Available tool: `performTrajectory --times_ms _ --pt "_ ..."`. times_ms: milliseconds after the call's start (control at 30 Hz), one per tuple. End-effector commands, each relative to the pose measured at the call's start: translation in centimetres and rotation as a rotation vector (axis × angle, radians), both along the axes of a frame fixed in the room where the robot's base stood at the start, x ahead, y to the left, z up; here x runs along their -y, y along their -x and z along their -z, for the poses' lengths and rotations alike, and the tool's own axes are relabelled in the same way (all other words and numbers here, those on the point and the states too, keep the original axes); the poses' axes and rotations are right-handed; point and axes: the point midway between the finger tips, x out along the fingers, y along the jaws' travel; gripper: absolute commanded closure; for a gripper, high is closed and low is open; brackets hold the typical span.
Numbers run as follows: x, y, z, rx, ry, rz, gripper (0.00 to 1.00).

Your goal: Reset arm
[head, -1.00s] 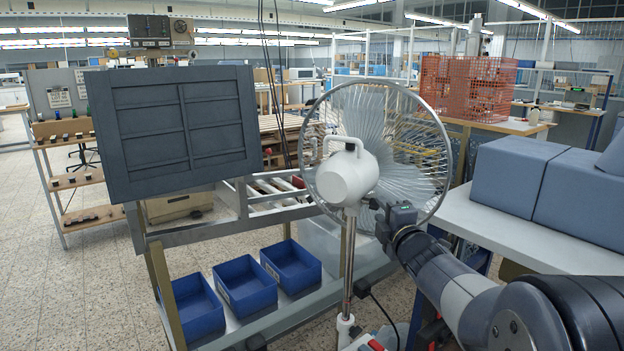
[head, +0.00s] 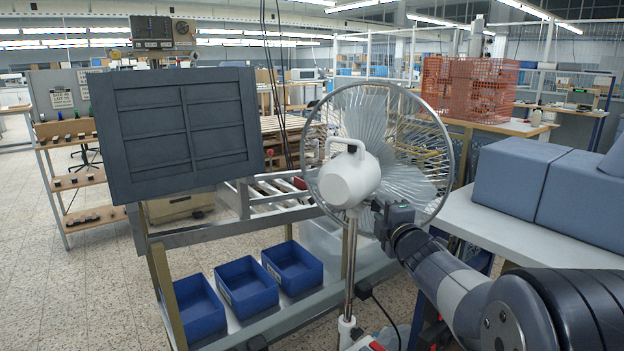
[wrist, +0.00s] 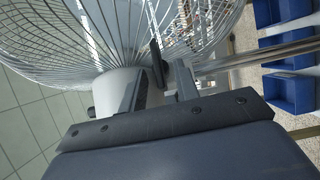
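My gripper (head: 379,207) is just right of the fan's white motor housing (head: 349,180) in the head view, in front of the round wire cage (head: 425,120). In the wrist view my gripper (wrist: 163,88) shows two dark fingers with a gap between them, and I see nothing clamped there. The white housing (wrist: 112,88) is close beside the left finger; I cannot tell whether they touch. The cage (wrist: 60,40) fills the upper left. My arm reaches in from the lower right of the head view.
A dark panelled board (head: 180,132) stands left of the fan. Blue bins (head: 245,287) sit on the lower shelf. A table (head: 490,222) with blue-grey blocks (head: 518,175) is at the right. The fan's pole (head: 350,265) and a black cable are near my arm. The floor at left is clear.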

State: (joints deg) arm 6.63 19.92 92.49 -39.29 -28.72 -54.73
Motion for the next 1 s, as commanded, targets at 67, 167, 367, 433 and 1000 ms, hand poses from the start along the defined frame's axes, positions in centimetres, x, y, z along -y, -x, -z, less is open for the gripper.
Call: performTrajectory --times_ms 67,167,367,433,1000 --pt "0.3 1.4 0.0 0.005 0.002 0.002 0.7" --pt "0.6 3.1 0.0 0.003 0.0 0.002 0.7" --pt "1.3 6.4 -0.1 0.005 0.002 0.001 0.7" --pt "1.4 7.6 -0.1 0.006 0.002 0.0 0.7" --pt "0.6 3.4 0.1 0.001 0.001 -0.003 0.7"
